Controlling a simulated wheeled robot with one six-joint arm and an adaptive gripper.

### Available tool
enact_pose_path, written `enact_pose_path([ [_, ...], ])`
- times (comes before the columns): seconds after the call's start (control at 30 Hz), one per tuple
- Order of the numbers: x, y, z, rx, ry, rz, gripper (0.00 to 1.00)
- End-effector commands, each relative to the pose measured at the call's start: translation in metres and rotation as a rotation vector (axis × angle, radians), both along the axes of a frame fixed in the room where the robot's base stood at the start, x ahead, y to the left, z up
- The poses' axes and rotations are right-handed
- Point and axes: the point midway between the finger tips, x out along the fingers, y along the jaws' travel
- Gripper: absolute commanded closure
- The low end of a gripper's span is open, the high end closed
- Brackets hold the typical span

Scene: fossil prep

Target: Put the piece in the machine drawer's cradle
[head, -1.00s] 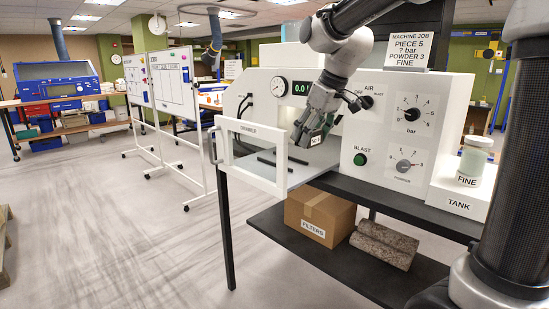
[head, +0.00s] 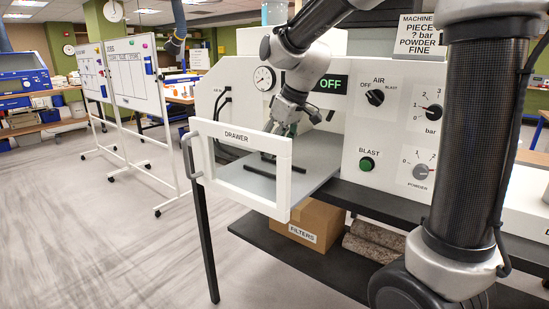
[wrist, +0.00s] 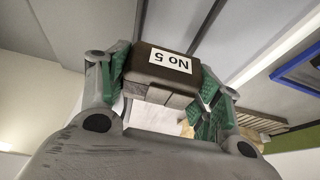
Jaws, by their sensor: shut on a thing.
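The piece (wrist: 140,64) is a dark brown block with a white "No 5" label, upside down in the wrist view. My gripper (wrist: 161,74) is shut on it, its green-padded fingers on both sides. In the head view my gripper (head: 284,130) hangs over the pulled-out machine drawer (head: 240,178), near the machine front. The piece cannot be made out there. The drawer has a white front frame marked "DRAWER" and a grey plate. Dark bars (head: 262,173) lie on the plate below my gripper, apparently the cradle. The gap between piece and bars cannot be judged.
The machine front has a gauge (head: 264,79), a display (head: 333,84) reading OFF, an AIR knob (head: 375,97) and a green BLAST button (head: 367,164). A FILTERS box (head: 318,222) sits on the shelf below. Whiteboards (head: 137,72) stand at left; the floor there is clear.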

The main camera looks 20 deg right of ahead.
Motion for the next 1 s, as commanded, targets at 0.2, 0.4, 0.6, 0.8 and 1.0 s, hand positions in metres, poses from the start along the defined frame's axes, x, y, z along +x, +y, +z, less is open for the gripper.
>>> enact_pose_path([
  [0.2,-0.001,0.000,-0.027,-0.001,0.003,-0.001,0.75],
  [0.4,0.000,0.000,-0.039,0.001,-0.001,0.000,0.75],
  [0.6,0.000,0.000,-0.040,0.000,0.000,0.000,0.75],
  [0.8,0.000,0.000,-0.042,-0.001,0.001,0.000,0.14],
  [1.0,0.000,0.000,-0.042,-0.001,0.001,0.000,0.14],
])
